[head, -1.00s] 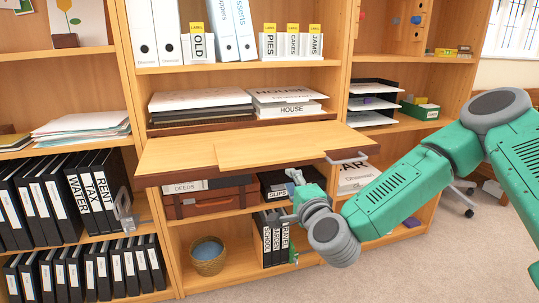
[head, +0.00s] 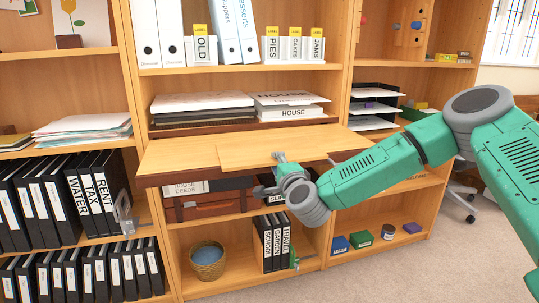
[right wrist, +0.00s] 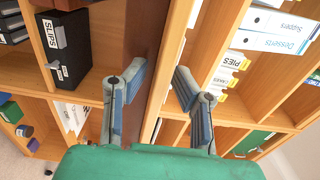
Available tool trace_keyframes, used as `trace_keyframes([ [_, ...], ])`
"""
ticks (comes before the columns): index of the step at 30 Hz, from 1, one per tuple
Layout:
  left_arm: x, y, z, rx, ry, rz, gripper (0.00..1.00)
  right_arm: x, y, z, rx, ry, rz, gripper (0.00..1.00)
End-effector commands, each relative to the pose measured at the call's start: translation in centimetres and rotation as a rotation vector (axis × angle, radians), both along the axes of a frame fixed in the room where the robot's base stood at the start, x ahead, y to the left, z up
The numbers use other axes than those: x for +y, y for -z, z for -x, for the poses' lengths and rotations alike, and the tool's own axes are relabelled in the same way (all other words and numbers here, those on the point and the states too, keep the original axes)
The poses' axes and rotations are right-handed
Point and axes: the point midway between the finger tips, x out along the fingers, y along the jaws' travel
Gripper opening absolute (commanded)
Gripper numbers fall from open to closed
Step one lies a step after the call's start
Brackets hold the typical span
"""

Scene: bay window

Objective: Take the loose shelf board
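A pale wooden board (head: 250,151), which appears to be the loose shelf board, lies flat on a wider wooden leaf (head: 178,158) with a dark brown front, jutting from the bookcase. My right gripper (head: 273,172) is at their front edge, one finger above the top and the other lower, in front of the leaf. In the right wrist view the fingers (right wrist: 155,95) stand apart on either side of the edge, with the brown front (right wrist: 146,45) between them. Whether they touch the wood cannot be told. My left gripper is not in view.
A dark handle (head: 333,161) sits at the leaf's right. Stacked papers and boxes (head: 288,105) stand behind it. Below are a brown case (head: 205,207), black binders (head: 272,243) and a basket (head: 207,258). Carpet in front is clear.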

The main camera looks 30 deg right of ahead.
Motion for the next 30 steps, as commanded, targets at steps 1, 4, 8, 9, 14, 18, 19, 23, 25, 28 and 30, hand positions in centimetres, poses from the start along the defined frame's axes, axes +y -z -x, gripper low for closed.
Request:
trace_keyframes([
  [1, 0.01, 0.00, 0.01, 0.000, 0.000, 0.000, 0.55, -0.08, 0.02, -0.02, 0.000, 0.000, -0.001, 0.24],
  [4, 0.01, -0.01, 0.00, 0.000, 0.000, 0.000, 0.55, -0.23, 0.09, -0.01, 0.001, 0.001, -0.002, 0.24],
  [8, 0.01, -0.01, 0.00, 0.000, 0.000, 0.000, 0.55, -0.26, 0.11, 0.00, 0.000, 0.001, -0.003, 0.03],
  [9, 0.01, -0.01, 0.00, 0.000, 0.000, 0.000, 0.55, -0.26, 0.13, 0.00, 0.001, 0.001, -0.002, 0.00],
  [14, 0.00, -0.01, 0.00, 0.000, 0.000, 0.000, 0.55, -0.28, 0.04, -0.02, -0.002, 0.002, -0.003, 0.00],
  [18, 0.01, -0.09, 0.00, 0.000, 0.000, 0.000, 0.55, -0.25, -0.02, -0.02, 0.000, 0.002, -0.002, 0.00],
  [19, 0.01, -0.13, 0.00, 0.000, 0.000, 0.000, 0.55, -0.24, -0.06, -0.01, 0.000, 0.002, -0.002, 0.00],
  [23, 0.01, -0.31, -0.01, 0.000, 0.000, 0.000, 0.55, -0.21, -0.33, 0.00, 0.000, 0.001, -0.002, 0.00],
  [25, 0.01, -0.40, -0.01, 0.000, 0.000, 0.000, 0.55, -0.19, -0.49, 0.00, 0.000, 0.001, -0.002, 0.00],
  [28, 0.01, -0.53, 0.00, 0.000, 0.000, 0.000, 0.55, -0.18, -0.72, 0.01, -0.001, 0.001, -0.002, 0.00],
  [30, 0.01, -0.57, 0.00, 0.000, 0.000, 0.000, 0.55, -0.17, -0.82, 0.01, -0.001, 0.001, -0.002, 0.00],
])
